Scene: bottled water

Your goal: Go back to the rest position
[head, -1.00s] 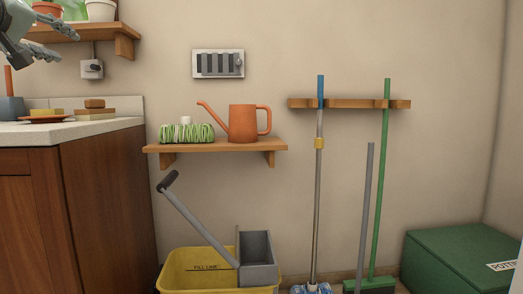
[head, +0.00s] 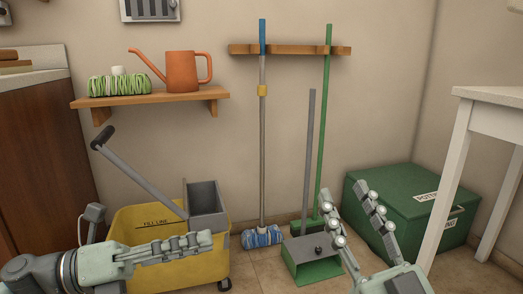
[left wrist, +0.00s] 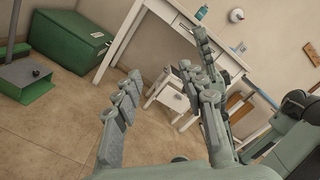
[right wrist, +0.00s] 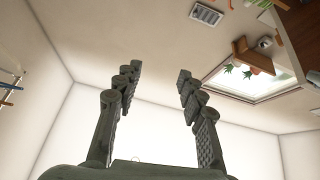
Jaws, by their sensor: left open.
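My left gripper (head: 205,240) comes in from the lower left in the head view and points right, in front of the yellow mop bucket. In the left wrist view its fingers (left wrist: 164,62) are spread with nothing between them. My right gripper (head: 346,192) is at the lower right in the head view, fingers pointing up and apart. In the right wrist view its fingers (right wrist: 160,72) are open and empty, with wall and ceiling behind. Neither gripper visibly touches anything.
The yellow bucket (head: 128,222), a mop (head: 263,160), a green broom (head: 323,140) and a dustpan (head: 312,262) stand by the wall. A green box (head: 385,185) and a white table (head: 490,110) are at right. A shelf (head: 150,99) holds an orange watering can (head: 182,70).

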